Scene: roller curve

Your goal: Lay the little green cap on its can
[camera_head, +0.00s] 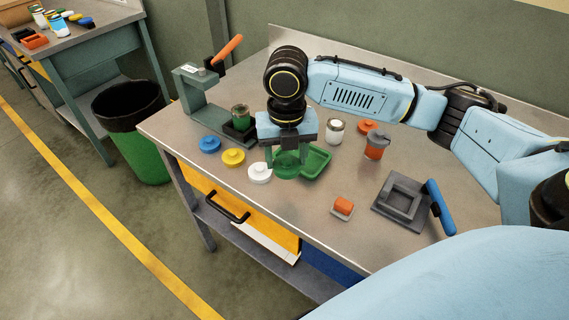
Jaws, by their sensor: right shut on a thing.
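The green can (240,116) stands upright on the dark base of a grey press at the left back of the bench. My right gripper (288,160) is to the right of the can and nearer the bench's front edge. It points down and is shut on the little green cap (287,169), at or just above a green tray (318,160). The fingers partly hide the cap, and I cannot tell whether it touches the tray. My left gripper is not in view.
The grey press (190,92) has an orange lever. Blue (209,144), yellow (233,157) and white (260,172) caps lie nearby. A white can (335,131), an orange can (376,147), an orange block (342,206) and a grey fixture (388,212) with a blue handle stand to the right.

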